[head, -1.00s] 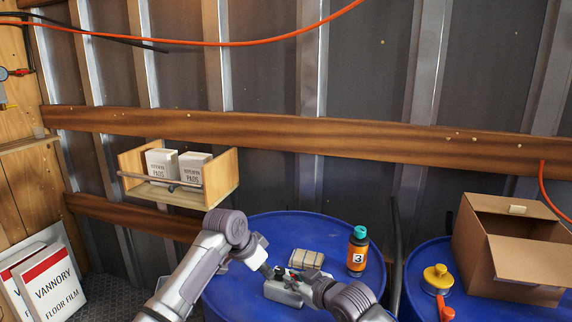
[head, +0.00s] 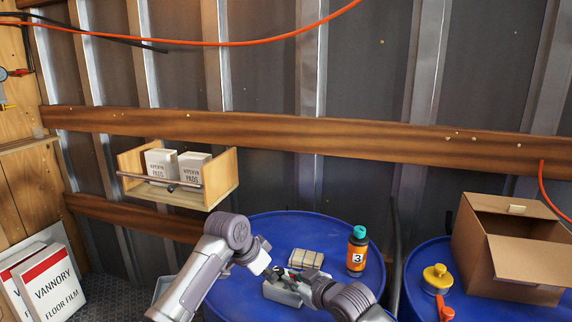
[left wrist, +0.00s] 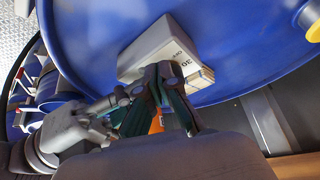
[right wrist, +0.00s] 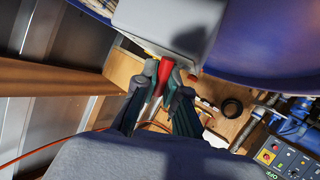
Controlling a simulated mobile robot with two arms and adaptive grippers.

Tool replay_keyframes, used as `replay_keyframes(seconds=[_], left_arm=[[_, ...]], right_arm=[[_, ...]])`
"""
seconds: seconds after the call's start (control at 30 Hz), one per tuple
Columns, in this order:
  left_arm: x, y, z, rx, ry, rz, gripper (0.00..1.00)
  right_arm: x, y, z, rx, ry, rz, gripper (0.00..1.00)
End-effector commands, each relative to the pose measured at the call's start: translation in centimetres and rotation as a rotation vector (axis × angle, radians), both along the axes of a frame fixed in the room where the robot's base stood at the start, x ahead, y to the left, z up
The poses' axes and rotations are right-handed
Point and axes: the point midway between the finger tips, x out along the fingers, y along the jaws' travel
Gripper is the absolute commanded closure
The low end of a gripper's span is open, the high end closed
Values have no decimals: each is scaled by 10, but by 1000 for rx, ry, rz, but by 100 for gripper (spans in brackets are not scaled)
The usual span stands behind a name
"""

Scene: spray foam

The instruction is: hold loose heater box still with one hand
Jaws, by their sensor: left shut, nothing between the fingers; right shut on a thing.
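The heater box (head: 276,292) is a light grey box on the blue drum (head: 231,294), partly hidden by my right arm. The left wrist view shows its pale side (left wrist: 150,48) and a face marked "30" and "OFF". My left gripper (head: 273,272) is shut and empty at the box's back edge; in its wrist view the fingertips (left wrist: 163,69) overlap the marked face, and contact is unclear. My right gripper (head: 297,279) is beside the box. In the right wrist view its fingers (right wrist: 162,70) are shut on a red piece (right wrist: 164,77) at the box's edge (right wrist: 170,28).
A banded tan bundle (head: 306,259) and an orange bottle marked "3" (head: 357,252) stand behind the box on the drum. A second drum at right carries a yellow-capped item (head: 437,279) and an open cardboard box (head: 512,262). A wooden shelf (head: 210,196) hangs on the wall.

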Motion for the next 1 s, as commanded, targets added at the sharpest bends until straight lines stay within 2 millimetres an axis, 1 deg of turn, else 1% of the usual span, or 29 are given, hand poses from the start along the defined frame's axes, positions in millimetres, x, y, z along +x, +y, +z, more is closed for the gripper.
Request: replay_keyframes(seconds=[0.07, 0.17, 0.5, 0.6, 0.73, 1.0], left_arm=[[-2, 2, -1, 1, 2, 1, 100], [-2, 3, 5, 2, 0, 2, 100], [-2, 4, 45, 3, -1, 4, 100], [-2, 4, 54, 4, 0, 2, 100], [-3, 4, 59, 3, 2, 3, 100], [-3, 4, 59, 3, 2, 4, 100]], right_arm=[[-1, 1, -1, -1, 2, 1, 100], [-1, 0, -1, -2, 3, 1, 100], [0, 0, -2, -3, 3, -1, 100], [0, -1, -2, -3, 3, -1, 100], [0, -1, -2, -3, 3, -1, 100], [0, -1, -2, -3, 3, -1, 100]])
